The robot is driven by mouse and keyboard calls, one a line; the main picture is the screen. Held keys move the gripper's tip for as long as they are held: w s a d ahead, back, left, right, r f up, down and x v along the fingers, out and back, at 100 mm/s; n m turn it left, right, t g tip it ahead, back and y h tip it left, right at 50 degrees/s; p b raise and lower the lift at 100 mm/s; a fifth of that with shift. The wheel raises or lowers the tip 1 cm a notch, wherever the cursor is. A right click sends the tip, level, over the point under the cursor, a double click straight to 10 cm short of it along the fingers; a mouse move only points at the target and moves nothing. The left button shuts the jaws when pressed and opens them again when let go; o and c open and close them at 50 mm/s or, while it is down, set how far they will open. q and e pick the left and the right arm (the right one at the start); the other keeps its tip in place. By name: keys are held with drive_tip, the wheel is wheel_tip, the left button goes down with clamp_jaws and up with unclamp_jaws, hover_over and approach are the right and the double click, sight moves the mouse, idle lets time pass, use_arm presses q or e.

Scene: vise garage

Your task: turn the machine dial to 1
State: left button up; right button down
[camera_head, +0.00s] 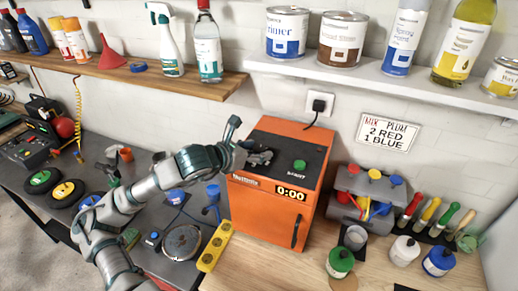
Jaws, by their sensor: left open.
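The orange machine (262,215) stands upright on the bench, with a black top panel, a front display reading 0:00 and a dark front handle. A round green knob or button (300,164) sits on the right part of the top panel. No numbered dial can be made out clearly. My left gripper (262,158) is open over the left part of the top panel, left of the green knob. It covers what lies under it, and I cannot tell whether it touches the panel. My right gripper is not in view.
A shelf with cans and bottles (342,38) overhangs behind the machine. A sign (388,132) hangs on the wall.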

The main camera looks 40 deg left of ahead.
use_arm(q)
drive_tip(key=shift+w+a+f, duration=0.35)
drive_tip(key=shift+w+f, duration=0.05)
drive_tip(key=shift+w, duration=0.15)
drive_tip(key=shift+d+r, duration=0.15)
drive_tip(key=shift+d, duration=0.65)
drive_tip(key=c, duration=0.8)
drive_tip(key=shift+a, duration=0.15)
drive_tip(key=c, duration=0.3)
drive_tip(key=shift+a, duration=0.15)
drive_tip(key=shift+c, duration=0.3)
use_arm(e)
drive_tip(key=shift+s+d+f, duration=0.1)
